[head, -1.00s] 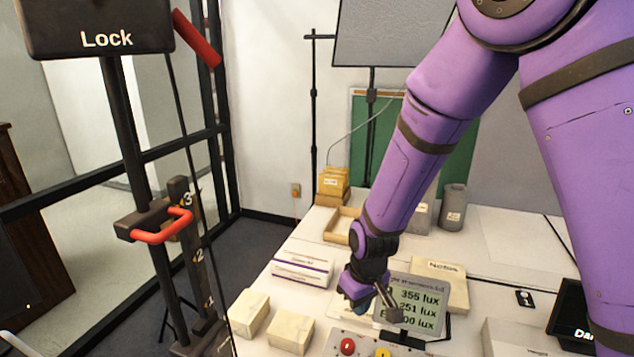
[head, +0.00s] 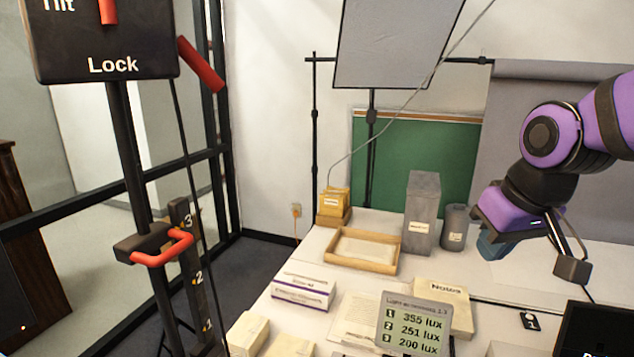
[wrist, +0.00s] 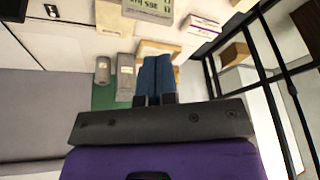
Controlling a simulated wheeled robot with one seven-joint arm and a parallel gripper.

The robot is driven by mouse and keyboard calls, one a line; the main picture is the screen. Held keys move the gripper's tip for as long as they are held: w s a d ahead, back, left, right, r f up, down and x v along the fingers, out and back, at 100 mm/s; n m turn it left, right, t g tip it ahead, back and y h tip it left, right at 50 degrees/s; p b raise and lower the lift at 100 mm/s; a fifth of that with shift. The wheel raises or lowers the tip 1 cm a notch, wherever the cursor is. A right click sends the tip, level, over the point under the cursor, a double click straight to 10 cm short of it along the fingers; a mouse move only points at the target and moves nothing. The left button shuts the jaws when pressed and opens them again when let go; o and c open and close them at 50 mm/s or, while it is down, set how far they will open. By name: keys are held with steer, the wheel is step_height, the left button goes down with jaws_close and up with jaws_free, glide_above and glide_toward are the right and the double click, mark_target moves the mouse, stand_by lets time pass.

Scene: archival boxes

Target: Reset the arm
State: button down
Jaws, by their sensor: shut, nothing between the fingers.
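My purple arm reaches in from the right in the head view. My gripper (head: 494,244) is held above the right part of the white table, to the right of the grey canister, with nothing in it. In the wrist view my gripper (wrist: 155,60) shows its two blue fingers side by side and closed together. The wrist view looks toward the table at a turned angle, with the light meter display (wrist: 150,8) at its top edge.
On the table stand a light meter (head: 412,325), a wooden tray (head: 352,263), a tall grey box (head: 422,212), a grey canister (head: 454,227), a Notes folder (head: 445,292) and a white box (head: 303,292). A lever stand labelled Lock (head: 113,66) is at the left.

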steer(key=s+d+r+m, duration=0.1)
steer(key=s+d+r, duration=0.1)
steer(key=s, duration=0.3)
steer(key=s+d+r+m+t+h, duration=0.1)
steer(key=s+d+r, duration=0.1)
steer(key=s, duration=0.3)
steer(key=shift+s+d+r, duration=0.25)
steer(key=shift+d+r, duration=0.15)
steer(key=shift+d, duration=0.2)
